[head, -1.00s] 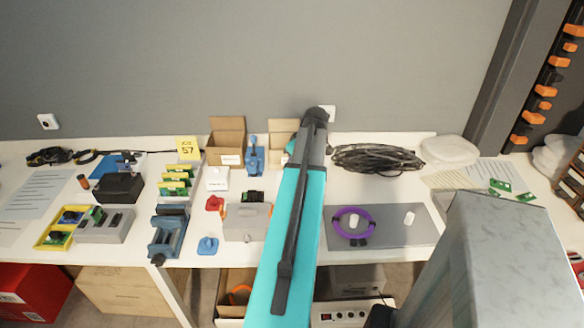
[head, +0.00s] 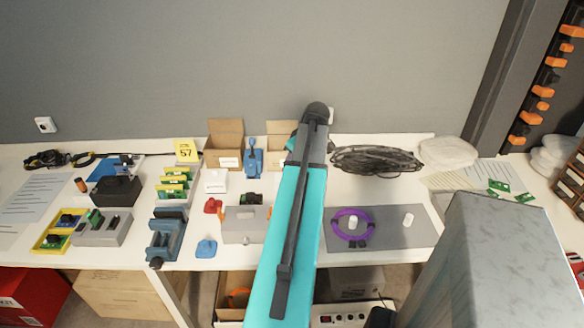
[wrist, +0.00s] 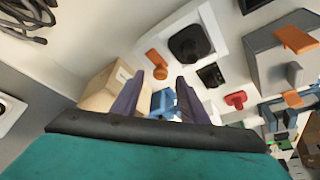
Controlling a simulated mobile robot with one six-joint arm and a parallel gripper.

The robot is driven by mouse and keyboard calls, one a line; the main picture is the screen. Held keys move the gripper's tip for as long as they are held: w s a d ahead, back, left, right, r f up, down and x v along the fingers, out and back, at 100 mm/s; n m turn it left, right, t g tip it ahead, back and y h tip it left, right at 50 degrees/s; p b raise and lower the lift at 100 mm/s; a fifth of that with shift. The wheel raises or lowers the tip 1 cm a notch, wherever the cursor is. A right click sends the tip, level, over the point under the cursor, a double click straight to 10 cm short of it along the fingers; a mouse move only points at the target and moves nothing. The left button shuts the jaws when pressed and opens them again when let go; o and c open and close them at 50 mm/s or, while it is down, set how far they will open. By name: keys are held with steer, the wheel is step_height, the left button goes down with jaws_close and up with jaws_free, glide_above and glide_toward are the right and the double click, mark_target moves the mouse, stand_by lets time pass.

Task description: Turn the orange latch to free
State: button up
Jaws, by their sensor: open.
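My gripper (wrist: 159,76) is open, with two purple fingers apart and nothing held between them. An orange latch-like piece (wrist: 155,63) lies just beyond the fingertips in the wrist view, beside a white plate (wrist: 218,38) with a black square part (wrist: 189,43). I cannot tell whether the fingers touch it. A grey box with orange latches at both ends (head: 245,226) stands on the table; its latches show in the wrist view as an upper one (wrist: 296,39) and a lower one (wrist: 292,99). In the head view my arm hides the gripper and the white plate.
A blue device (head: 254,160) stands between open cartons (head: 225,152); a carton (wrist: 104,90) is close to the left finger. Black cable (head: 376,160) and a grey mat (head: 400,232) are right of my arm.

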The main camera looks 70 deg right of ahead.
steer(key=b+v, duration=0.1)
steer(key=v, duration=1)
steer(key=shift+s, duration=0.25)
stand_by(0.3)
